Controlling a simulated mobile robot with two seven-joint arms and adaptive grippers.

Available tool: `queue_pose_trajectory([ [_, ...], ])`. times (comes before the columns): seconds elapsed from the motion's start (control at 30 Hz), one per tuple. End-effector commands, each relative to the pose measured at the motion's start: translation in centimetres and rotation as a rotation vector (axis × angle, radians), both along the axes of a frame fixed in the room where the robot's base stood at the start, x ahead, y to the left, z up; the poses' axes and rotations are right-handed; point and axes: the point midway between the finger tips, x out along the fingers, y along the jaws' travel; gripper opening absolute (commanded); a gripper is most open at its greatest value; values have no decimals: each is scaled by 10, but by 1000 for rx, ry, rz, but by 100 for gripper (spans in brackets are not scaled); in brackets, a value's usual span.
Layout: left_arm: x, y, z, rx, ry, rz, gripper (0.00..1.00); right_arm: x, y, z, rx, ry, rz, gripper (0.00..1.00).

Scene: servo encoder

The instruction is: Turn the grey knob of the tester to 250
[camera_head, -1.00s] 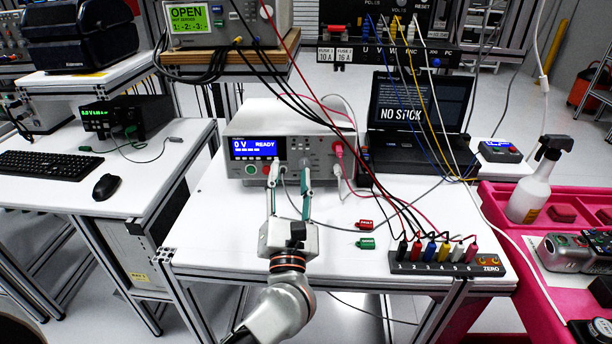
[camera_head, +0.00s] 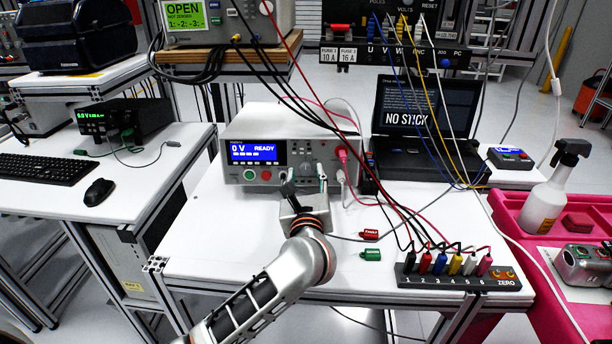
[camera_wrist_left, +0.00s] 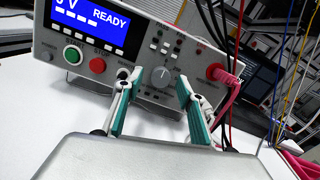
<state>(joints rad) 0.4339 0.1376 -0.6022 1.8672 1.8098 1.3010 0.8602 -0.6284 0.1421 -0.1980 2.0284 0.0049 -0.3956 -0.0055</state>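The tester (camera_head: 270,150) is a light grey box on the white bench, and its blue screen (camera_head: 254,152) reads 0 V READY. Its grey knob (camera_wrist_left: 164,78) sits on the front panel, right of the screen, in the left wrist view. My left gripper (camera_head: 305,178) is in front of the panel. In the left wrist view my left gripper (camera_wrist_left: 157,92) shows two green-padded fingers spread apart, with the knob beyond and between their tips; they appear not to touch it. The number the knob points to is too small to read. My right gripper is not in view.
A green button (camera_wrist_left: 73,55) and a red button (camera_wrist_left: 98,65) lie left of the knob. A red plug with cable (camera_wrist_left: 222,76) is at its right. A terminal strip (camera_head: 462,275) and two small tags, red (camera_head: 369,235) and green (camera_head: 370,254), are on the bench.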

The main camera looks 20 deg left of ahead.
Motion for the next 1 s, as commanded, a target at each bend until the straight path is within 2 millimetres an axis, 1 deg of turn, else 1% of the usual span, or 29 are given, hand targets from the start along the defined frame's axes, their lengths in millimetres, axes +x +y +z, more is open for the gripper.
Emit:
queue_pose_trajectory([
  [0.1, 3, 1, 0, 1, -1, 0, 38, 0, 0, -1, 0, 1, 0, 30],
  [0.3, 3, 1, 0, 1, -1, 0, 38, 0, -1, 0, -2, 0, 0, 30],
  [0.37, 3, 1, 0, 1, -1, 0, 23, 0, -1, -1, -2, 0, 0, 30],
  [0.4, 3, 1, 0, 2, 0, 0, 12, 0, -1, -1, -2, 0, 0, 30],
  [0.43, 3, 1, 0, 2, 0, 0, 5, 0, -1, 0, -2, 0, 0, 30],
  [0.47, 3, 1, 0, 2, 0, 0, 0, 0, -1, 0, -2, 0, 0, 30],
  [0.77, 3, 1, 1, 21, 5, -2, 0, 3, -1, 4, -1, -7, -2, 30],
  [1.0, 3, 2, 4, 127, 36, -15, 0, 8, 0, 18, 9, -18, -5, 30],
])
